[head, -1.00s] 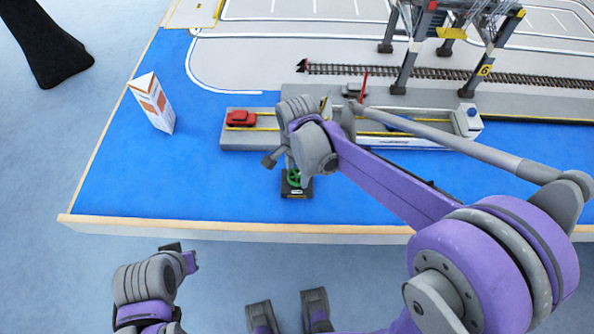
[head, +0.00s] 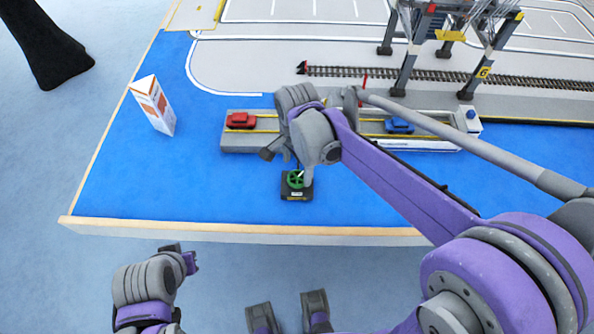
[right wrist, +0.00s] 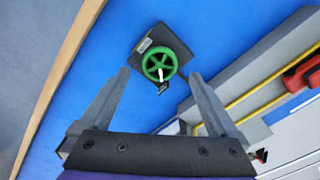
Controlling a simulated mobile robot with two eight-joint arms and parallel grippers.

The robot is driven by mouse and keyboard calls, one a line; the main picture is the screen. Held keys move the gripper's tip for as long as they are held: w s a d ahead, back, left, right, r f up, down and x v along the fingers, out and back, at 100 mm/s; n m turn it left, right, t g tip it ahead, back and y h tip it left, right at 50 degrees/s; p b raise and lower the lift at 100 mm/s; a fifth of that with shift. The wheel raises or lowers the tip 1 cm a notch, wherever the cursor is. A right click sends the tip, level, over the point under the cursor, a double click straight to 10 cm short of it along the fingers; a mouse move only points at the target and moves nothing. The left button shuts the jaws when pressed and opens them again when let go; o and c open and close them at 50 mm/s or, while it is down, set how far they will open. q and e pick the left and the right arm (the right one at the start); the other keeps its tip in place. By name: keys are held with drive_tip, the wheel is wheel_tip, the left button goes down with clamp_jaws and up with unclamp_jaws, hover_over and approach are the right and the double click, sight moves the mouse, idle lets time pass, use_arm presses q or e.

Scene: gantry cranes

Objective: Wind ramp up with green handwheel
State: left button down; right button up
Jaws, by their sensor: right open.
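The green handwheel (head: 295,179) sits on a small dark base (head: 297,196) on the blue table, near its front edge. My right gripper (right wrist: 160,76) is open and empty. In the right wrist view, the handwheel (right wrist: 159,65) with its pale knob lies between and just beyond the fingertips; no contact shows. In the head view, the right wrist hangs just behind the wheel and its fingers are largely hidden. A long grey deck (head: 240,142) with yellow lines lies behind the wheel. The ramp cannot be clearly made out; my right arm covers the deck's middle. My left gripper (head: 181,256) is low at left, its jaws unclear.
A red car (head: 240,120) and a blue car (head: 400,125) stand on the deck. A white and orange box (head: 152,105) stands at left. Crane legs (head: 405,70) and a rail track (head: 440,75) are farther back.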

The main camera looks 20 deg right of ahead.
sight(297, 178)
wheel_tip(297, 178, up, 7)
drive_tip(key=shift+p, duration=0.3)
idle(0.8)
